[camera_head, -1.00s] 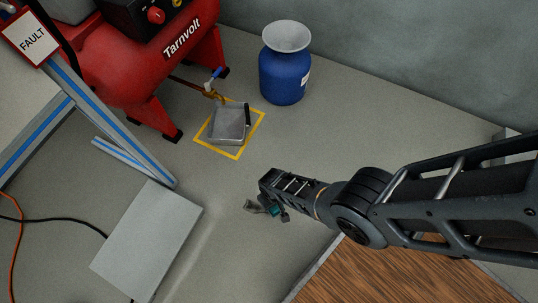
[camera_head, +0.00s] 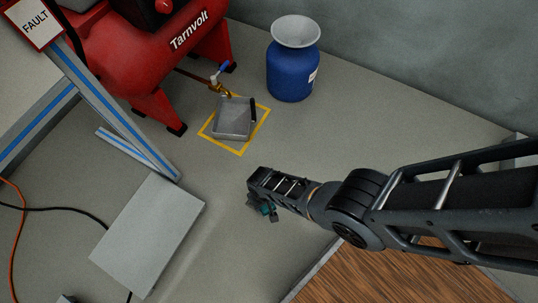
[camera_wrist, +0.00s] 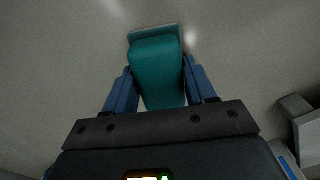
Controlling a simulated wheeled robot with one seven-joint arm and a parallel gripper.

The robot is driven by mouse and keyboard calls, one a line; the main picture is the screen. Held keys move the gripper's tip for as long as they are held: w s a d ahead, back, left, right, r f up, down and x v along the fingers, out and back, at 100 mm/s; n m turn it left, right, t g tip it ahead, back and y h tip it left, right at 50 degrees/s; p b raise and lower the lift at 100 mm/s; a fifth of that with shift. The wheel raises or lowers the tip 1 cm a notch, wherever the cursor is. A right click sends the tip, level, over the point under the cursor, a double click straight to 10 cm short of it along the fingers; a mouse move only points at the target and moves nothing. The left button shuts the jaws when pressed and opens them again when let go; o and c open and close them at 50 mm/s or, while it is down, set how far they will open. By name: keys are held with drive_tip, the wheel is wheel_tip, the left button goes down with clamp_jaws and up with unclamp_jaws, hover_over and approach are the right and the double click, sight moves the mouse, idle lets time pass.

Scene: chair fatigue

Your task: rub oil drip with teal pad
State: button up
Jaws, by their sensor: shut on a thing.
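The teal pad (camera_wrist: 157,72) is held between the two blue fingers of my gripper (camera_wrist: 158,88) in the wrist view. A grey-teal plate shows at its far end, over plain grey floor. In the head view my gripper (camera_head: 265,208) hangs low over open floor, right of the grey flat panel, and only a bit of teal shows under my arm. I cannot make out an oil drip in either current view; whether the pad touches the floor is not clear.
A metal drip tray (camera_head: 233,119) sits inside a yellow floor square below the brass valve of the red compressor (camera_head: 170,55). A blue drum with a funnel (camera_head: 291,72) stands behind. A grey panel (camera_head: 148,235), cables and a wooden surface (camera_head: 375,275) lie nearer.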

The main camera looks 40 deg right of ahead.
sight(272, 205)
drive_tip(key=shift+w+a+b, duration=0.25)
drive_tip(key=shift+w+b, duration=0.1)
drive_tip(key=shift+w, duration=0.35)
drive_tip(key=shift+w+a+b, duration=0.2)
drive_tip(key=shift+w+b, duration=0.1)
drive_tip(key=shift+w, duration=0.45)
drive_tip(key=shift+w+a+b, duration=0.25)
drive_tip(key=shift+w+b, duration=0.1)
drive_tip(key=shift+w, duration=0.35)
drive_tip(key=shift+w+a+f+b, duration=0.15)
drive_tip(key=shift+w+a+b, duration=0.1)
drive_tip(key=shift+w+b, duration=0.5)
drive_tip(key=shift+w+a, duration=0.2)
drive_tip(key=shift+w, duration=0.3)
drive_tip(key=shift+w+a, duration=0.15)
drive_tip(key=shift+w, duration=0.35)
drive_tip(key=shift+s+r, duration=0.15)
drive_tip(key=shift+r, duration=0.05)
